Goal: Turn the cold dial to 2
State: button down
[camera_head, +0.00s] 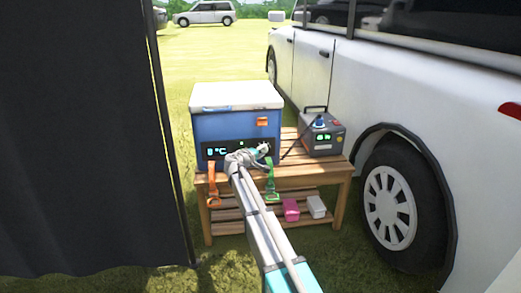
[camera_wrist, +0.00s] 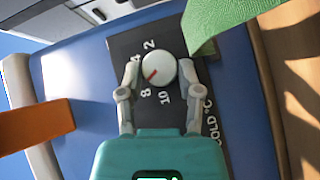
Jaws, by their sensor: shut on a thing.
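The cold dial (camera_wrist: 161,62) is a round white knob with a red pointer line on a dark panel (camera_wrist: 125,45). In the wrist view the line points to the lower left, nearer the 8 than the 2 or 4. The numbers 2, 4, 8 and 10 show around it, with "COLD °C" to the right. My gripper (camera_wrist: 159,66) is shut on the dial, one finger on each side. The dial is on the front of a blue cooler (camera_head: 211,128) with a white lid. In the head view my gripper (camera_head: 263,149) hides much of the panel; a lit °C readout shows left of it.
The cooler stands on a wooden slatted table (camera_head: 331,168) beside a white vehicle (camera_head: 385,85). A grey power box (camera_head: 322,133) is to the right. Orange (camera_head: 213,185) and green (camera_head: 271,185) straps hang at the front, the green one close to my right finger.

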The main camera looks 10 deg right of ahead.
jog(key=m+g+y+p, duration=0.1)
jog(key=m+y+p, duration=0.1)
jog(key=y+p, duration=0.1)
jog(key=d+m+g+y+p, duration=0.1)
jog(key=m+y+p, duration=0.2)
jog(key=y+p, duration=0.1)
jog(key=m+g+y+p, duration=0.1)
jog(key=m+y+p, duration=0.2)
jog(key=y, duration=0.3)
jog(key=shift+d+r+p, duration=0.3)
jog(key=shift+d+r, duration=0.05)
jog(key=m+y+b, duration=0.1)
jog(key=m+y, duration=0.1)
jog(key=y, duration=0.1)
jog(key=shift+f+b, duration=0.1)
jog(key=shift+b, duration=0.25)
jog(key=shift+y, duration=0.3)
dwell(0.4)
jog(key=shift+c, duration=1.3)
grip_release()
